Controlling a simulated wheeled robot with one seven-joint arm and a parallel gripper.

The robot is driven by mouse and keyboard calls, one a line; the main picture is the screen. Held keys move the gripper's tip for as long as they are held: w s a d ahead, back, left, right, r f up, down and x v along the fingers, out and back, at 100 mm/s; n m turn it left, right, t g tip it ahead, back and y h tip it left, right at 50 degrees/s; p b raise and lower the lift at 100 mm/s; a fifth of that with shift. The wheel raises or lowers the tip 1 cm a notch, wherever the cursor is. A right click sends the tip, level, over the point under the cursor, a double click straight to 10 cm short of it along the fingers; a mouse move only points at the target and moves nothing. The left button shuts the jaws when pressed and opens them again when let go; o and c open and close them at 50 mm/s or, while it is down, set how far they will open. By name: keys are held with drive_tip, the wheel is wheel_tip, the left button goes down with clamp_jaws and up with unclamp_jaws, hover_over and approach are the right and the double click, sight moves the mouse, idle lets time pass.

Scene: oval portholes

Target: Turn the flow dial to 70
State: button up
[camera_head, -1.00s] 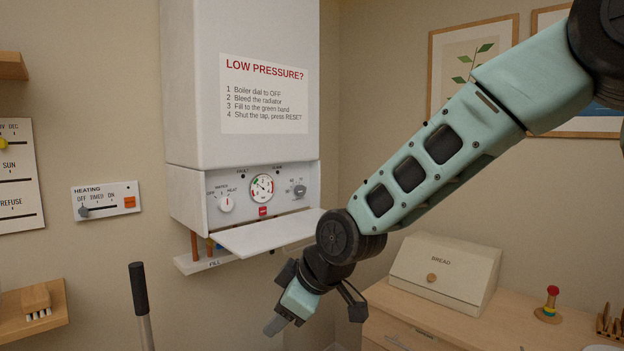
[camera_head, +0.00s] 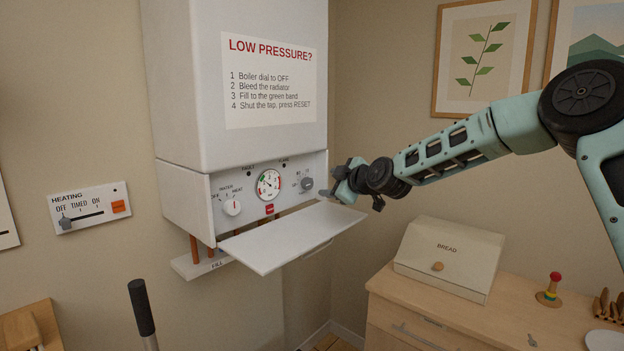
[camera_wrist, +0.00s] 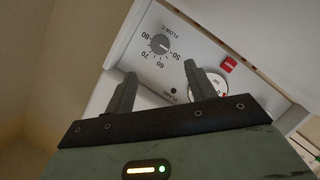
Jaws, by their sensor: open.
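The flow dial (camera_head: 306,184) is a small grey knob at the right end of the boiler's control panel. In the wrist view the dial (camera_wrist: 159,44) shows with numbers 50, 60, 70 and 80 around it. A light mark on the knob seems to lie toward the 50 side, but it is too small to be sure. My gripper (camera_head: 335,190) is just right of the dial in the head view. In the wrist view my gripper (camera_wrist: 158,80) is open and empty, its two fingers apart, with the dial beyond the gap between them, not gripped.
The boiler's white flap (camera_head: 290,238) is folded down, jutting out below the panel. Left of the flow dial are the pressure gauge (camera_head: 269,184), a red button (camera_head: 269,210) and the white boiler dial (camera_head: 232,207). A bread box (camera_head: 449,258) stands on the cabinet at right.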

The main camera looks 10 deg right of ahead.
sight(309, 184)
drive_tip(key=p+x, duration=0.3)
drive_tip(key=x, duration=0.6)
drive_tip(key=shift+p, duration=0.3)
drive_tip(key=shift+x, duration=0.8)
drive_tip(key=c, duration=1)
